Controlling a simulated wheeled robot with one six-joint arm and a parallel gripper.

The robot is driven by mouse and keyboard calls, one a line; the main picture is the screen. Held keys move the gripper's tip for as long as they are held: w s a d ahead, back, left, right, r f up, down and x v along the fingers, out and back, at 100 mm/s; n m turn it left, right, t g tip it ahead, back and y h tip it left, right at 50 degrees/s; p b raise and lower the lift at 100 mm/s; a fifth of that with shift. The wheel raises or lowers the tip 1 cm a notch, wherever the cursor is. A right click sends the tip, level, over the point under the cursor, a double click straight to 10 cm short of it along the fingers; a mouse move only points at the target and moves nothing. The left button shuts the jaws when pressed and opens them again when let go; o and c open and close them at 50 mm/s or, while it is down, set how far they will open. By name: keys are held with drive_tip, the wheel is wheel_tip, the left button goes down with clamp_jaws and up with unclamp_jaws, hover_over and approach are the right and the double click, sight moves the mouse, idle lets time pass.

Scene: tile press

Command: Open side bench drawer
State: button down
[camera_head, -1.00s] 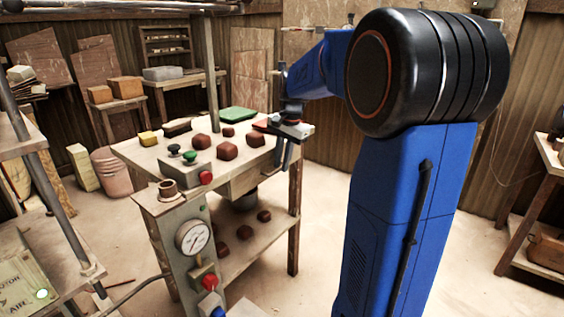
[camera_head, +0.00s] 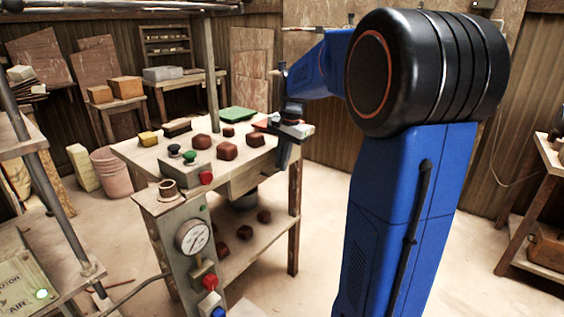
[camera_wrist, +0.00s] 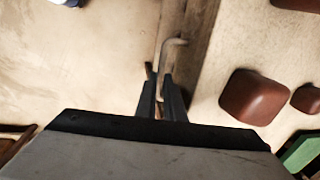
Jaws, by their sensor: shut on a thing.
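The side bench (camera_head: 150,153) stands left of my arm, with a wooden drawer (camera_head: 243,183) under its top; the drawer looks closed. My gripper (camera_head: 283,156) is at the bench's right side, pointing down beside the drawer front. In the wrist view, my gripper's (camera_wrist: 162,98) fingers are shut on the drawer handle (camera_wrist: 176,42), a pale bent rod along the bench edge. One end of the handle shows past the fingertips; the gripped part is mostly hidden between the fingers.
Several brown blocks (camera_head: 227,151) and a green tray (camera_head: 238,114) lie on the bench top. More blocks rest on its lower shelf. A post with a gauge (camera_head: 192,237) stands at the bench's front. The floor (camera_head: 325,200) right of the bench is clear.

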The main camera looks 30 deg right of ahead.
idle(0.8)
drive_tip(key=s+d, duration=0.3)
drive_tip(key=s, duration=0.7)
drive_tip(key=s+d, duration=0.4)
drive_tip(key=s, duration=0.6)
drive_tip(key=shift+s+d, duration=0.15)
drive_tip(key=shift+d, duration=0.05)
drive_tip(key=c, duration=2.2)
unclamp_jaws()
drive_tip(key=shift+o, duration=0.2)
drive_tip(key=shift+r, duration=0.1)
drive_tip(key=s+d+r, duration=0.1)
drive_tip(key=s+r, duration=0.2)
drive_tip(key=r, duration=1.4)
